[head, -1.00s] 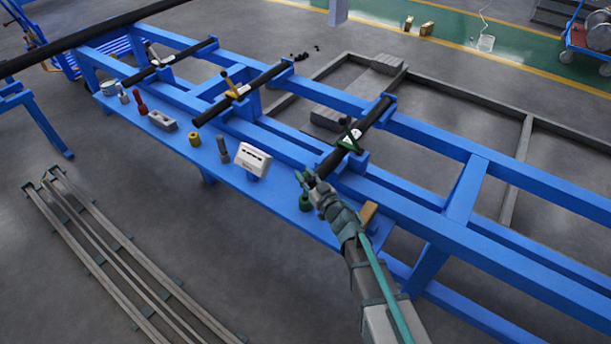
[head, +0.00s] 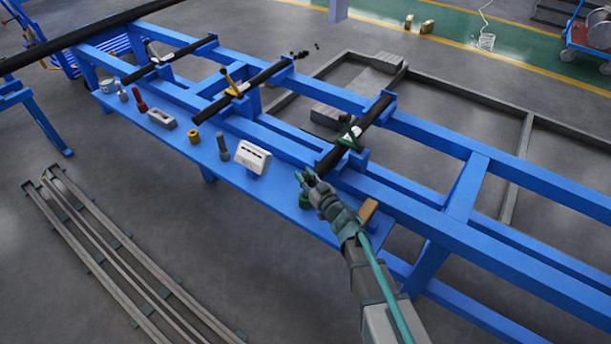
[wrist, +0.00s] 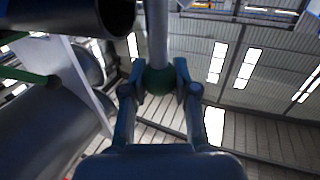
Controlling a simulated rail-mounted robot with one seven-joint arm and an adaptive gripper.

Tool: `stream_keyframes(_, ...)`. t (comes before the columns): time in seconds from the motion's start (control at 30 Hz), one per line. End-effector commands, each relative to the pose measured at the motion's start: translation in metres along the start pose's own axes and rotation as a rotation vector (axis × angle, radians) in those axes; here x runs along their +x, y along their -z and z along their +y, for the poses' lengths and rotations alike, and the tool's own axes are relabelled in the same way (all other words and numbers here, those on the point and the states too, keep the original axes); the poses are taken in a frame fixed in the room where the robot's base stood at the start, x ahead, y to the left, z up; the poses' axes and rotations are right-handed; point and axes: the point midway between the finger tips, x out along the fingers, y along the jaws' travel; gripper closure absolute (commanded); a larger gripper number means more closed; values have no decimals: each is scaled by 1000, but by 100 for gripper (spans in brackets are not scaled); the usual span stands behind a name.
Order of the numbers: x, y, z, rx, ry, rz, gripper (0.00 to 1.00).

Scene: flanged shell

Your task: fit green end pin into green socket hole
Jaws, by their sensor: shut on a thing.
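My gripper (wrist: 160,88) is shut on the green knob of the green end pin (wrist: 158,78). The pin's grey shaft (wrist: 157,30) runs up out of the wrist view, so its tip is out of sight. In the head view my gripper (head: 307,180) is just in front of the near end of the black tube with the green clamp (head: 347,139). In the wrist view the open end of a black tube (wrist: 115,14) is to the upper left, apart from the shaft. I cannot make out the green socket hole.
A green round part (head: 304,200) sits on the blue shelf beside my gripper. A white box (head: 253,157) and several small parts line the shelf to the left. A tan block (head: 368,211) is to the right. The blue frame (head: 430,215) runs alongside. A green rod (wrist: 30,76) shows in the wrist view.

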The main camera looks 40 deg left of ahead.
Motion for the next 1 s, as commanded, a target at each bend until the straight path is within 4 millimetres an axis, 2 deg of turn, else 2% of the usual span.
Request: stream_keyframes(1.0,0,-24,0,1,1,0,100)
